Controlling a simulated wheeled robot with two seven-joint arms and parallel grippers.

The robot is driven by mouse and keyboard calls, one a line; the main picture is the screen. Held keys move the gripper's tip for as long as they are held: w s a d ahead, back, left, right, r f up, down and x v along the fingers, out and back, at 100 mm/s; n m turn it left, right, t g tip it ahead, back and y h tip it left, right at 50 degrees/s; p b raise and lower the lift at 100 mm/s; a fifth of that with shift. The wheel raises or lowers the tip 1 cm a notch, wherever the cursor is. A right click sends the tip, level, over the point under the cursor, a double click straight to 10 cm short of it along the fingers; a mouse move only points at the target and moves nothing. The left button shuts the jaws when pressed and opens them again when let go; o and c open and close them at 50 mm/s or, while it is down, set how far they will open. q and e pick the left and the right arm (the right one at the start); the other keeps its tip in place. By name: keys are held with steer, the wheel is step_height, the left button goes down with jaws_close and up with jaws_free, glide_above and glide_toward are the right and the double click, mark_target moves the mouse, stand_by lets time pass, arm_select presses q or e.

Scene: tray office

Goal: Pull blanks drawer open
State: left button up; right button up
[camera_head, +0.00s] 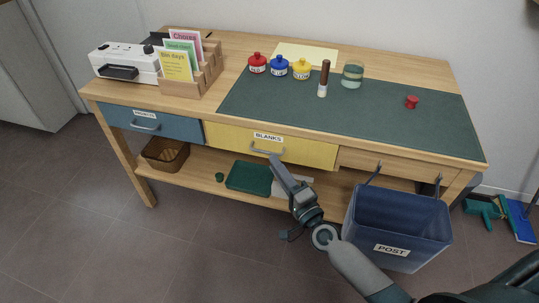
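The blanks drawer (225,136) has a yellow front with a white BLANKS label and a grey bar handle (262,151). It sits under the middle of the wooden desk, and its front looks about level with the desk's front. My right gripper (273,159) reaches up from the lower right, its tips at the right part of the handle. I cannot tell whether the fingers touch or enclose the bar, or whether they are open. My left gripper is not in view.
A blue drawer (178,126) is to the left. A blue POST bin (400,231) hangs at the right, near my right arm. The lower shelf holds a brown basket (165,154) and a green tray (248,178). Floor in front of the desk's left half is clear.

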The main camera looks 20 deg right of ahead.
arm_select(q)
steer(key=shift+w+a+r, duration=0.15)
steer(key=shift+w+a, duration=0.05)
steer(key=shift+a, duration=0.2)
arm_select(e)
steer(key=shift+x, duration=2.3)
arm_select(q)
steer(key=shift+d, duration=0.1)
arm_select(e)
steer(key=shift+c, duration=0.2)
jaws_close()
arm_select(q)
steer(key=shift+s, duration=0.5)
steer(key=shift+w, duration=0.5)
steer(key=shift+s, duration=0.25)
